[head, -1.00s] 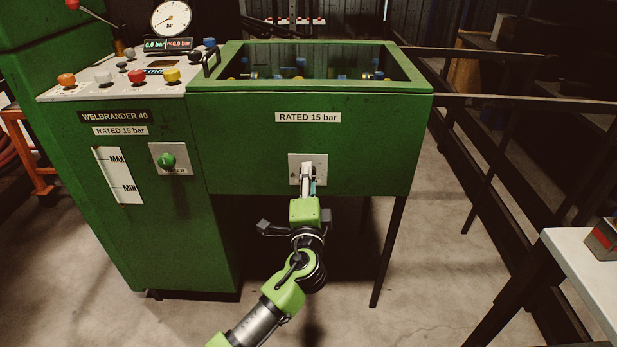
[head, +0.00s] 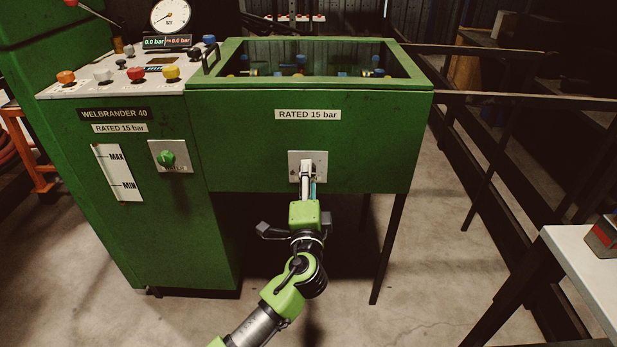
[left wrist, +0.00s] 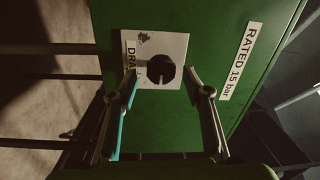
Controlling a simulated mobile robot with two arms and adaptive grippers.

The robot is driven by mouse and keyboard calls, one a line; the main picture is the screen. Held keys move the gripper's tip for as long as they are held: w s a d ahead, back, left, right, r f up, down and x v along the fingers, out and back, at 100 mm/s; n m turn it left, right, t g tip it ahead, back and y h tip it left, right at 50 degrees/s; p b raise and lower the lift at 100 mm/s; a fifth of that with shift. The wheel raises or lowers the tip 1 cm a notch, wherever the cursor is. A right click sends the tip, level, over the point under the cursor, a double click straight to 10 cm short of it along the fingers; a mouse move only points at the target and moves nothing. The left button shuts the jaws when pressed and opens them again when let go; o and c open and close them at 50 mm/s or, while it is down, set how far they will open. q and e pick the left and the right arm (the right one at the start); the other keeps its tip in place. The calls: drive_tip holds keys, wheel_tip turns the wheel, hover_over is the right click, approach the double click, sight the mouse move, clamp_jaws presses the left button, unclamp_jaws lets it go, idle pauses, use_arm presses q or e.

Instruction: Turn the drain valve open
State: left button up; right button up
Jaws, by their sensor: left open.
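The drain valve is a dark round knob (left wrist: 161,70) on a pale plate lettered "DRA…" (left wrist: 172,42) in the left wrist view. The plate also shows in the head view (head: 320,158), on the front of the green tank, where my gripper hides most of the knob. My left gripper (left wrist: 168,92) is open, its two fingers on either side of the knob's line. The fingertips are close to the plate; I cannot tell whether they touch the knob. In the head view the left gripper (head: 307,170) reaches up to the plate from below. My right gripper is not in view.
The green tank (head: 240,135) has an open top with fittings inside. Left of it stands the control panel (head: 130,85) with coloured knobs and a gauge reading 0.0 bar. A green knob (head: 167,158) sits on another plate. A white table (head: 575,265) is at right.

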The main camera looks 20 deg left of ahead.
use_arm(q)
drive_tip(key=v, duration=1)
drive_tip(key=shift+s, duration=0.35)
